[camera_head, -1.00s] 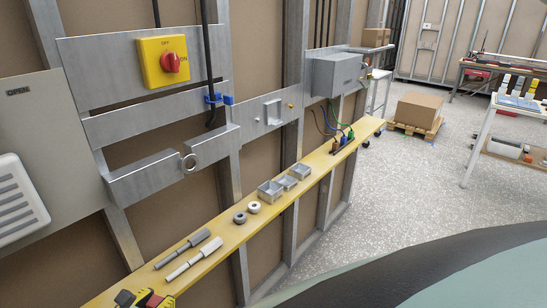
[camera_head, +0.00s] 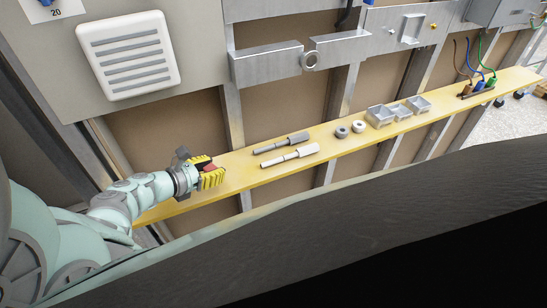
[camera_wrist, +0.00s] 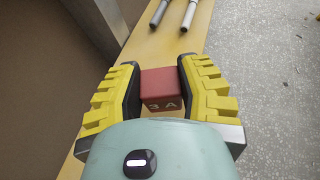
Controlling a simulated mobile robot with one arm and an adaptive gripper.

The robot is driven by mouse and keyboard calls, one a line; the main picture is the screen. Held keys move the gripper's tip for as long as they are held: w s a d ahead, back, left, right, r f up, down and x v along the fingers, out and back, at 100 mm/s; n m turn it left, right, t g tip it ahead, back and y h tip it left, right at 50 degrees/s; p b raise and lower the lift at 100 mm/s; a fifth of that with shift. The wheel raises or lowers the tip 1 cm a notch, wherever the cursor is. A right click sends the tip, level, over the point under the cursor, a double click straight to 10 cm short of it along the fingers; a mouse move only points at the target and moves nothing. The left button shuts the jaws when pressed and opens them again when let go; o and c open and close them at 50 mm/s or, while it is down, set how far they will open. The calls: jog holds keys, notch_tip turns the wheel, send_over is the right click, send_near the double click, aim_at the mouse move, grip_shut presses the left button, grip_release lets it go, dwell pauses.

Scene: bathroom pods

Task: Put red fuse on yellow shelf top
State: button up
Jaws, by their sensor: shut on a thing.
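The red fuse (camera_wrist: 160,87) is a small red block marked "3A", held between the yellow-and-black fingers of my gripper (camera_wrist: 158,90) in the wrist view. In the head view my gripper (camera_head: 209,175) is over the left part of the yellow shelf (camera_head: 240,172), with a bit of the red fuse (camera_head: 209,168) showing between the fingers. The shelf top also runs beneath the fuse in the wrist view (camera_wrist: 165,45). I cannot tell whether the fuse touches the shelf or is just above it.
A vented white panel (camera_head: 130,55) and metal rails (camera_head: 265,67) are on the wall above.

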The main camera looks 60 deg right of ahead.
jog(key=shift+w+a+f+b, duration=0.15)
jog(key=shift+w+b, duration=0.25)
jog(key=shift+w, duration=0.6)
jog(key=shift+w+a+f+b, duration=0.1)
jog(key=shift+w+a+b, duration=0.2)
jog(key=shift+w, duration=0.65)
jog(key=shift+w+d+f+b, duration=0.1)
jog(key=shift+w+f+b, duration=0.05)
jog(key=shift+f+b, duration=1.05)
jog(key=shift+s+f, duration=0.2)
jog(key=shift+f, duration=0.25)
jog(key=shift+w+f, duration=0.1)
jog(key=shift+f, duration=0.05)
jog(key=o, duration=0.9)
jog(key=shift+w, duration=0.1)
